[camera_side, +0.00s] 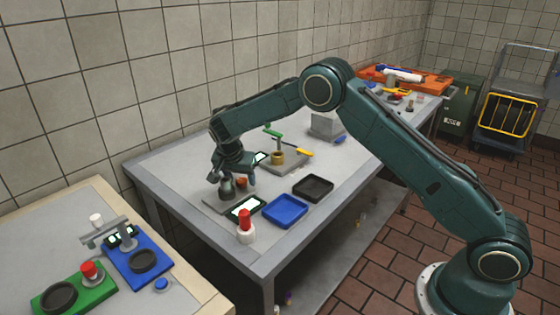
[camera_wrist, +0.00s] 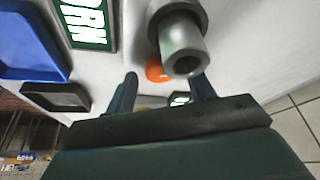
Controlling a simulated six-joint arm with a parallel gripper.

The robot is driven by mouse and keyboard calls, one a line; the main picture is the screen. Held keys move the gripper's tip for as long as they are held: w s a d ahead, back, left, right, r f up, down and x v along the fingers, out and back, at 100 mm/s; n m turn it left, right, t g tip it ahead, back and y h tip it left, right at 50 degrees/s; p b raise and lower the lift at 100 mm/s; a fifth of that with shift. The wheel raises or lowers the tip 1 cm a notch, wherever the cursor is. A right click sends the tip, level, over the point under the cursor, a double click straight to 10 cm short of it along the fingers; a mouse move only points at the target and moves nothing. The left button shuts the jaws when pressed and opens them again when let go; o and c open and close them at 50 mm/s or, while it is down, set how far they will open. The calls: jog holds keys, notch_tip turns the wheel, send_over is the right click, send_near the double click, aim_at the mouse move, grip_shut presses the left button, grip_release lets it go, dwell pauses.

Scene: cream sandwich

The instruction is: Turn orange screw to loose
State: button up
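The orange screw (camera_wrist: 154,70) shows as a small rounded orange piece in the wrist view, partly hidden behind a grey metal cylinder (camera_wrist: 182,50). In the side view the orange screw (camera_side: 241,182) sits low on a grey base plate (camera_side: 212,201), beside the grey metal cylinder (camera_side: 226,189). My gripper (camera_wrist: 166,80) has its two fingers apart, with the screw between them in the picture and nothing held. In the side view my gripper (camera_side: 243,178) is low over the plate, close to the screw. Whether a finger touches the screw cannot be told.
A stand with a brass cup (camera_side: 277,157) is behind. The tiled wall runs along the table's far side.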

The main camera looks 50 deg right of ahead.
jog(key=v, duration=1.3)
jog(key=shift+r, duration=0.4)
jog(key=shift+a, duration=0.1)
jog(key=g+y, duration=0.2)
jog(key=y, duration=0.2)
send_over(242, 180)
jog(key=shift+w+r, duration=0.1)
jog(key=shift+r, duration=0.3)
jog(key=shift+f, duration=0.1)
notch_tip(242, 180, down, 14)
jog(key=shift+r, duration=0.2)
dwell(0.6)
